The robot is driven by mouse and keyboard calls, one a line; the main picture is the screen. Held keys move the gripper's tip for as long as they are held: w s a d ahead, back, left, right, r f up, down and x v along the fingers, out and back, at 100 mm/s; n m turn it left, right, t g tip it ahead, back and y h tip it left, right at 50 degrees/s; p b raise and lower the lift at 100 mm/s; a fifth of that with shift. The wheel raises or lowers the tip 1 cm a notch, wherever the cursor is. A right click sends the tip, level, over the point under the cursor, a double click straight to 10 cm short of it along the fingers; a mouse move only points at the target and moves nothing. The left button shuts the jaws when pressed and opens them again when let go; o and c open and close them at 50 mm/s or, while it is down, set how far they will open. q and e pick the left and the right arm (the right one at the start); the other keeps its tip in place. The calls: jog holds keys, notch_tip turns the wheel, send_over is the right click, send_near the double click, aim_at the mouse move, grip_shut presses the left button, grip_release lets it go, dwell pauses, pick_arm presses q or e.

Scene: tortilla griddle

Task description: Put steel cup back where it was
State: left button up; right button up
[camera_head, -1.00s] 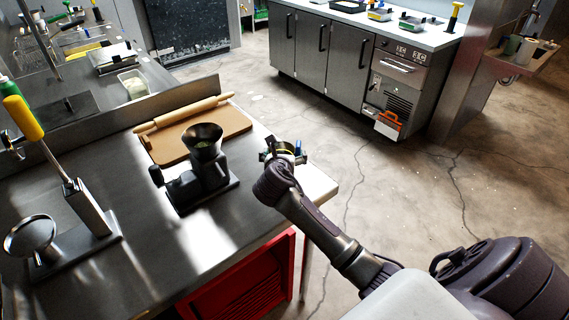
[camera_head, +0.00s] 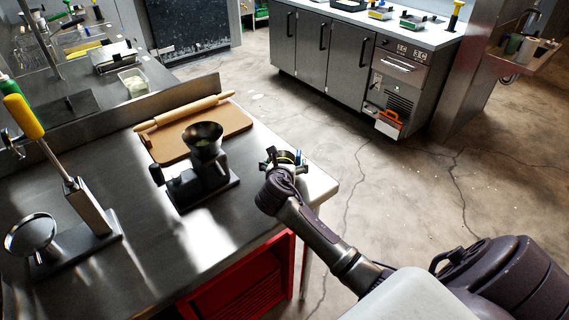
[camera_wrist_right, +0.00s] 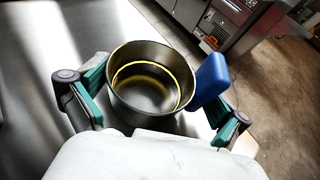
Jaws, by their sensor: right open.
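The steel cup (camera_wrist_right: 150,84) stands upright in the right wrist view, with a yellow ring showing inside and a blue handle (camera_wrist_right: 211,80) on its right side. My right gripper (camera_wrist_right: 157,105) is open, with one green-padded finger on each side of the cup; the right finger is near the handle. In the head view my right gripper (camera_head: 286,166) is at the right end of the steel counter (camera_head: 150,250), and it hides most of the cup there. Whether the fingers touch the cup cannot be told. My left gripper is not in view.
A black grinder-like device (camera_head: 205,165) stands left of my right gripper. A wooden board (camera_head: 228,122) with a rolling pin (camera_head: 185,112) lies behind it. A press with a yellow handle (camera_head: 22,117) stands at the left. Open floor lies beyond the counter's right edge.

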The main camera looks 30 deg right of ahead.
jog(key=shift+a+r, duration=0.1)
jog(key=shift+r, duration=0.1)
jog(key=v, duration=1.2)
